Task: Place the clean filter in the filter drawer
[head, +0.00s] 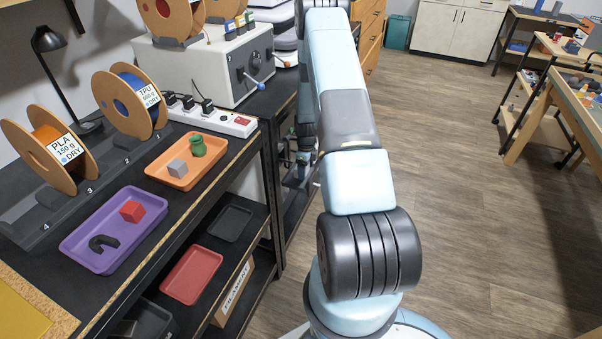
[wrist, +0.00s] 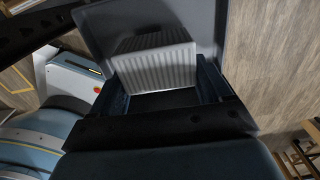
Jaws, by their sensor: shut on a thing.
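A white pleated filter (wrist: 155,65) sits between the two fingers of my gripper (wrist: 162,92) in the wrist view. My gripper is shut on it, and the pleated face is tilted to the camera. A smooth grey panel (wrist: 100,18) spreads behind and around the filter; I cannot tell whether it is part of the filter drawer. In the head view my own arm reaches away up the middle, and my gripper and the filter are hidden. I cannot make out the filter drawer in either view.
A black bench at left holds a purple tray (head: 73,250), an orange tray (head: 154,170), filament spools (head: 45,150) and a grey machine (head: 205,72). A red tray (head: 192,275) lies on the shelf below. Wooden floor (head: 450,200) lies open to the right, with benches beyond.

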